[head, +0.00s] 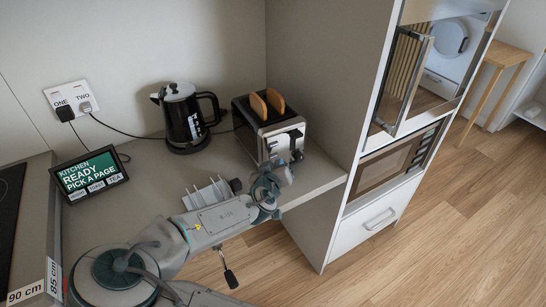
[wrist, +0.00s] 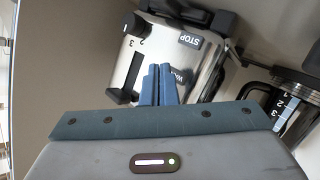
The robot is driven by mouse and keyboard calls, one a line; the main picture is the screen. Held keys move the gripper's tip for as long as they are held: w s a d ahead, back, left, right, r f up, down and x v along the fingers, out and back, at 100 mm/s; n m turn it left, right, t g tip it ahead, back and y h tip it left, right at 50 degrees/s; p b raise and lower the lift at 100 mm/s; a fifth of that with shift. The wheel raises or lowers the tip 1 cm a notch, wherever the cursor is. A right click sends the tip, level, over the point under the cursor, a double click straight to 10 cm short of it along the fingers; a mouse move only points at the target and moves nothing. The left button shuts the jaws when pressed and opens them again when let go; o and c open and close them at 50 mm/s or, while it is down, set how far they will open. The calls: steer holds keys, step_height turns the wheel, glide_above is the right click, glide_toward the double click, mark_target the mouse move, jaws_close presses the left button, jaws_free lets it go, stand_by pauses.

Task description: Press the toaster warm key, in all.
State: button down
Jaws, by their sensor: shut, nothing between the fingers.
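The toaster (head: 268,128) is silver and black, with two bread slices (head: 267,103) standing in its top. It stands on the counter right of the kettle. My gripper (head: 289,172) is in front of the toaster's front panel. In the wrist view, my gripper's blue fingers (wrist: 158,82) are shut together and empty, over the toaster's front (wrist: 165,45). A label starting "WA" (wrist: 181,76) shows beside the fingertips, partly hidden by them. The STOP key (wrist: 190,41) and a numbered dial (wrist: 137,25) are clear of the fingers. I cannot tell whether the fingertips touch the panel.
A black kettle (head: 182,117) stands left of the toaster; it also shows in the wrist view (wrist: 290,92). A white rack (head: 208,194) and a tablet (head: 90,175) are on the counter. A tall cabinet (head: 325,95) bounds the right side.

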stand_by(0.5)
steer(key=shift+w+a, duration=0.25)
steer(key=shift+w, duration=0.15)
steer(key=shift+w+a, duration=0.15)
steer(key=shift+w, duration=0.15)
stand_by(0.6)
steer(key=shift+s, duration=0.15)
steer(key=shift+s+d, duration=0.35)
steer(key=shift+s, duration=0.15)
steer(key=shift+s+d, duration=0.45)
steer(key=shift+s, duration=0.25)
steer(key=shift+s+d, duration=0.45)
steer(key=shift+s, duration=0.25)
steer(key=shift+s+d, duration=0.45)
steer(key=shift+s, duration=0.25)
